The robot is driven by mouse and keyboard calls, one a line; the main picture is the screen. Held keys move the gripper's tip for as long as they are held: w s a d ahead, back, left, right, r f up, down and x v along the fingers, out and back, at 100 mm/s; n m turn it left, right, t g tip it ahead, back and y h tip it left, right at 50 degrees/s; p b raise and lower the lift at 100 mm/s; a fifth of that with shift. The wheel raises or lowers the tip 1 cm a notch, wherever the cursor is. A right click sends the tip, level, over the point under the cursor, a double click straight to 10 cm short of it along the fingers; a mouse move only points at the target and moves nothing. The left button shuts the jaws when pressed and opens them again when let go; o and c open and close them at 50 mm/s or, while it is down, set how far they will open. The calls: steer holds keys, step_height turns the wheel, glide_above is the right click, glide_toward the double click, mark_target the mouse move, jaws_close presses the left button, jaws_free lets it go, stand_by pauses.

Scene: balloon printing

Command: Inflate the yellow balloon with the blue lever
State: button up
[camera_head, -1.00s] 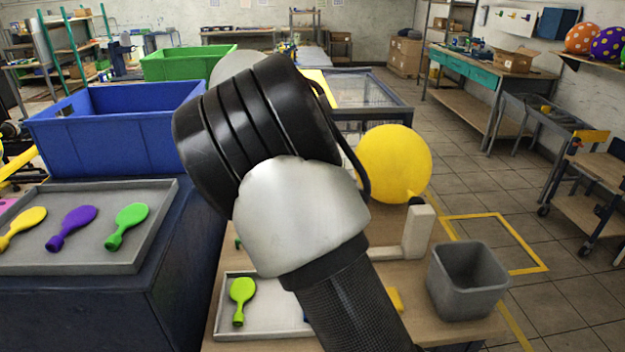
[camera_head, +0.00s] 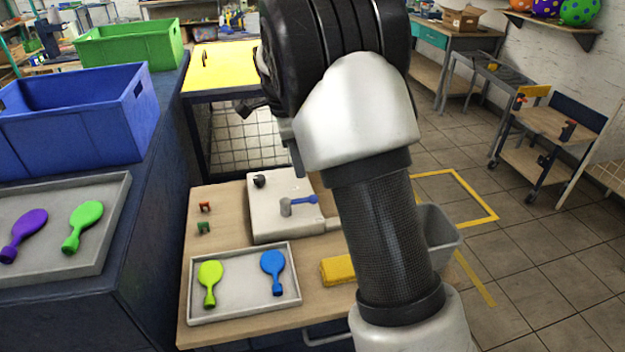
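The blue lever (camera_head: 305,200) sits on top of a white box-shaped machine (camera_head: 262,222) on the wooden table, left of my arm. A grey cylinder is at the lever's left end, and a dark round knob (camera_head: 259,181) stands behind it. My arm crosses the middle of the view. A small dark part juts out left of it above the table, and I cannot tell if it belongs to my gripper. Nothing visible touches the lever.
A tray (camera_head: 243,312) holds lime and blue flat balloons. A yellow block (camera_head: 338,269) lies beside it, and a grey bin (camera_head: 440,238) is partly behind my arm. A dark counter with blue and green crates stands left.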

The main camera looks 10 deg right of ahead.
step_height(320, 180, up, 2)
steer(key=d+y+p, duration=0.1)
steer(key=d, duration=0.1)
steer(key=t+p, duration=0.1)
steer(key=p, duration=0.1)
glide_toward(307, 198)
steer(key=shift+y, duration=0.4)
steer(key=f, duration=0.2)
steer(key=w+f, duration=0.1)
steer(key=f, duration=0.4)
steer(key=shift+w+d+f, duration=0.25)
steer(key=shift+f, duration=0.05)
jaws_close()
